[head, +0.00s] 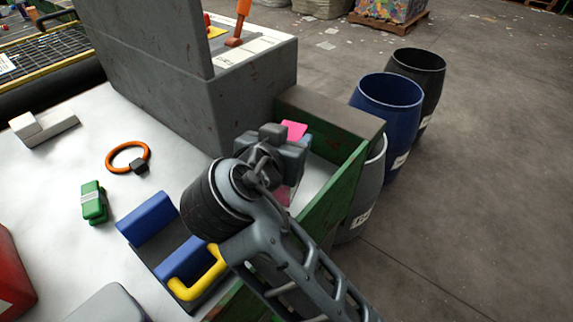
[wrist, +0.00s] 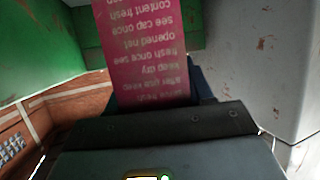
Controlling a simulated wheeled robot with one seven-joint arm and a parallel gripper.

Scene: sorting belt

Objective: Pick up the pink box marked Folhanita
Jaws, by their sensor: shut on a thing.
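The pink box (head: 294,130) shows in the head view at the far end of my arm, mostly hidden by my gripper. In the wrist view the pink box (wrist: 142,50) stands out from between the jaws, with pale printed text upside down on its face. The name Folhanita cannot be read there. My gripper (head: 272,140) is shut on the pink box near the green side wall. Its dark jaw (wrist: 160,125) covers the box's near end in the wrist view. Whether the box touches the surface below is hidden.
A green side wall (head: 335,195) runs close on the right, and a large grey case (head: 235,105) stands close on the left. A blue and yellow tool (head: 150,222), a green object (head: 93,202) and an orange ring (head: 110,160) lie on the white surface. Barrels (head: 385,100) stand beyond the wall.

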